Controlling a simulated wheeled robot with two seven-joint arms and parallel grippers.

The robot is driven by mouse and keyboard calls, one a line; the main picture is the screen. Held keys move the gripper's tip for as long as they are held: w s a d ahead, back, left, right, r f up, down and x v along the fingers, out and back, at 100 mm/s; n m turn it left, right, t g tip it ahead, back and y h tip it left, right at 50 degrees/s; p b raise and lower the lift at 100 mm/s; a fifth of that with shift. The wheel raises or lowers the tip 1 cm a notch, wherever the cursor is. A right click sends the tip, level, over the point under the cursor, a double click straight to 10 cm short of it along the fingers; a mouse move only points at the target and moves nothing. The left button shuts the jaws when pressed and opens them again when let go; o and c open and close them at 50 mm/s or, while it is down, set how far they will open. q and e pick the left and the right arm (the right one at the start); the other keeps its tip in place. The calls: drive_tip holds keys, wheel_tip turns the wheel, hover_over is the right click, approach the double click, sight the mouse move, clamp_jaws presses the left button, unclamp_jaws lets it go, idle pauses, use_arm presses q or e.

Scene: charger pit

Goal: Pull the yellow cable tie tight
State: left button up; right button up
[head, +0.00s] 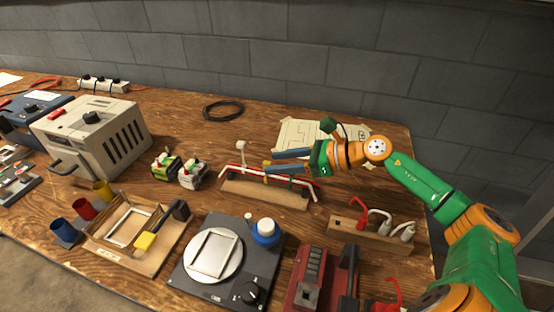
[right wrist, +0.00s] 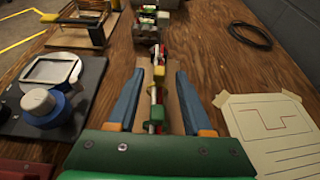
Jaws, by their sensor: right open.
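The yellow cable tie (head: 267,164) sits around the red and white cable bundle on a long wooden block (head: 262,193). Its small yellow head also shows in the right wrist view (right wrist: 159,72). My right gripper (head: 268,163) reaches in from the right, over the block. Its blue fingers are open and lie on either side of the bundle, with the tips beside the yellow head. In the right wrist view the gripper (right wrist: 160,73) shows a gap to the head on both sides. My left gripper is not in view.
A white tie (head: 241,146) stands up to the left on the same block, and a green tie (right wrist: 156,114) lies nearer my palm. A drawing sheet (head: 300,131) lies behind. A black cable coil (head: 224,110) lies behind.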

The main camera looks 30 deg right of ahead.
drive_tip(key=shift+w+a+f, duration=0.15)
drive_tip(key=shift+w+a, duration=0.1)
clamp_jaws()
idle(1.4)
